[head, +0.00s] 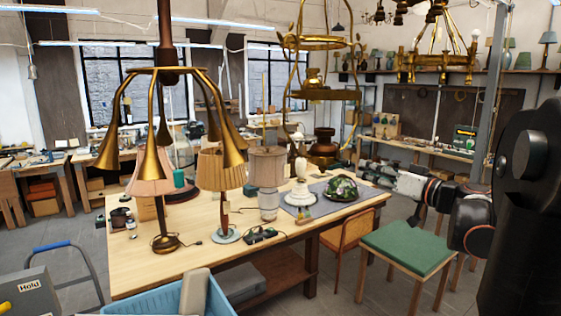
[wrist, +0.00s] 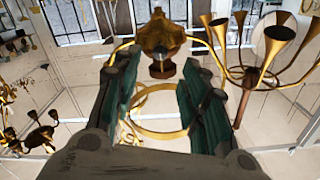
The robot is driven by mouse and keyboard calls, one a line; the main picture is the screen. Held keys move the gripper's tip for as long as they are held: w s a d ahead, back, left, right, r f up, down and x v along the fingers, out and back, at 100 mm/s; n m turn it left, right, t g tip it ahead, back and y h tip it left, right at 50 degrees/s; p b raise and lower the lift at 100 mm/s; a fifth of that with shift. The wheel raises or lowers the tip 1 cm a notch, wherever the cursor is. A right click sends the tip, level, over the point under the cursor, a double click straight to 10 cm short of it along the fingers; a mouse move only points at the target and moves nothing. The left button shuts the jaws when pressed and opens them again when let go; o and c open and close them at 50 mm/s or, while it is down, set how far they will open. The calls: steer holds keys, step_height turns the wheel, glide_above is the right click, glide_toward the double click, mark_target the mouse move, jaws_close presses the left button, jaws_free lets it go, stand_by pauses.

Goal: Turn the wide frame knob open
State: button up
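The wide brass frame (head: 318,42) hangs above the workbench, with a brass lamp body on its lower ring. My gripper (head: 364,171) is low and to the right of it in the head view, and its fingers are hard to make out there. In the wrist view my gripper (wrist: 160,75) has its two green-padded fingers spread apart. A brass lamp body (wrist: 162,45) and a brass ring of the frame (wrist: 160,134) show beyond and between the fingers. Nothing is held. I cannot pick out the knob clearly in either view.
A horn-armed chandelier (head: 165,75) hangs left of the frame. Shaded lamps and a green domed shade (head: 341,188) stand on the workbench (head: 145,268). A green-seated stool (head: 407,248) is below my arm. Another brass chandelier (head: 435,60) hangs at the upper right.

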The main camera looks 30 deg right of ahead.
mark_target(349, 164)
steer(key=w, duration=0.9)
steer(key=shift+w+a, duration=0.3)
steer(key=shift+a, duration=0.1)
jaws_close()
